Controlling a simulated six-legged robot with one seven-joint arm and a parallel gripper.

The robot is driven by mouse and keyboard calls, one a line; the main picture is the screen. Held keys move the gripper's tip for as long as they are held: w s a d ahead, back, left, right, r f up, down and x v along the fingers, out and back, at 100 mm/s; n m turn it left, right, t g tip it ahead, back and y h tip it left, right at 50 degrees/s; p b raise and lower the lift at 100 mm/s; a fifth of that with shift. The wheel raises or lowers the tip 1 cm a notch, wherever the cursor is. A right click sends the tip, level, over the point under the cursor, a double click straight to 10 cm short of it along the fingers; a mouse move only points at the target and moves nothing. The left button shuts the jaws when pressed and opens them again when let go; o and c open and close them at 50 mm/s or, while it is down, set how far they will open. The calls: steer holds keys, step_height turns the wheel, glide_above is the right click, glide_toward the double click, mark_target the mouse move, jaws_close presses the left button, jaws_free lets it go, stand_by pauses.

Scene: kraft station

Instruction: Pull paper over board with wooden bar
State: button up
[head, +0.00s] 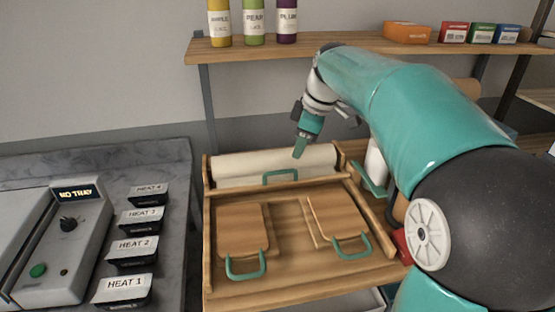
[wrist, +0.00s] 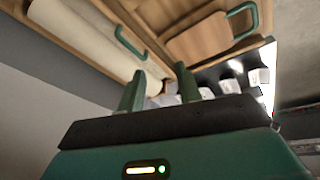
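The roll of pale paper (head: 235,164) lies along the back of the wooden board (head: 285,214). It also shows at the upper left of the wrist view (wrist: 88,32). A wooden bar (head: 240,187) with a green handle (head: 281,177) runs across the front of the paper roll. The green handle also shows in the wrist view (wrist: 130,45). My gripper (head: 300,148) is above the roll, near the handle but apart from it. In the wrist view its two green fingers (wrist: 160,88) are spread apart with nothing between them.
Two wooden paddles with green handles, left (head: 243,228) and right (head: 338,217), lie on the board. A grey counter with a control box (head: 60,245) and several HEAT-labelled blocks (head: 131,250) is at left. A shelf (head: 270,47) with bottles and boxes hangs behind.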

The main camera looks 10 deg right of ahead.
steer(key=w+d+f+n+y, duration=0.25)
steer(key=w+d+n, duration=0.2)
steer(key=w, duration=0.55)
glide_toward(284, 172)
steer(key=shift+n+h, duration=0.25)
steer(key=shift+n, duration=0.2)
steer(key=x, duration=0.5)
steer(key=a+x, duration=0.1)
steer(key=x, duration=0.2)
steer(key=shift+w+a+r, duration=0.1)
steer(key=shift+w+r, duration=0.1)
steer(key=shift+r, duration=0.05)
steer(key=shift+c, duration=0.2)
jaws_close()
